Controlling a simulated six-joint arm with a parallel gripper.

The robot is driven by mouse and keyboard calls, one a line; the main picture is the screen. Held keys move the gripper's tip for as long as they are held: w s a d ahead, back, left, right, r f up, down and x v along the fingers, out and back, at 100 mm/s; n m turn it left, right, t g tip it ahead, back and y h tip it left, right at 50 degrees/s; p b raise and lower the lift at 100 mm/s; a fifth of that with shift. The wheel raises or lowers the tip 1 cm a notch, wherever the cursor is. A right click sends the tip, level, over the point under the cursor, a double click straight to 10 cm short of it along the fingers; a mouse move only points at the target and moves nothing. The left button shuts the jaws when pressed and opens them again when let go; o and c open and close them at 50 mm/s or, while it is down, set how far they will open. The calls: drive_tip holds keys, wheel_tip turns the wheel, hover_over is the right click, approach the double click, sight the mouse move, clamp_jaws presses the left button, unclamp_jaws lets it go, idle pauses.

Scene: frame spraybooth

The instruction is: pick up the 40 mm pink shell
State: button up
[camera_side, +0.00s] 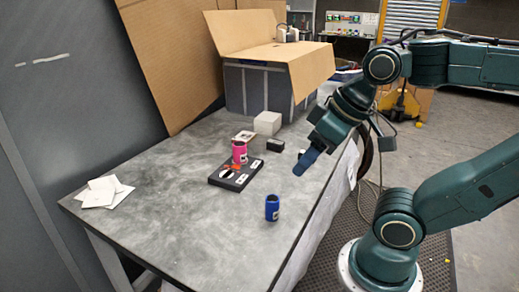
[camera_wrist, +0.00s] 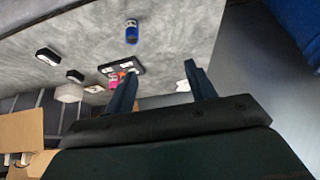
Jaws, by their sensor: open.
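The pink shell (camera_side: 239,152) is a small upright cylinder with a pale label at the far edge of a black board (camera_side: 226,183) on the grey table. I cannot tell if it stands on the board or just behind it. In the wrist view the shell (camera_wrist: 115,85) is small and partly hidden by the left finger. My gripper (camera_side: 303,164) is raised above the table's right side, to the right of the shell and apart from it. Its two fingers (camera_wrist: 160,71) are spread with nothing between them touching either finger.
A blue cylinder (camera_side: 272,208) stands right of the board. A small black block (camera_side: 275,145) and a pale block (camera_side: 267,123) sit behind, before a large cardboard-flapped box (camera_side: 260,88). White sheets (camera_side: 103,192) lie at left. The table's front is clear.

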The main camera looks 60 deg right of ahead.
idle(0.4)
drive_tip(key=o, duration=0.3)
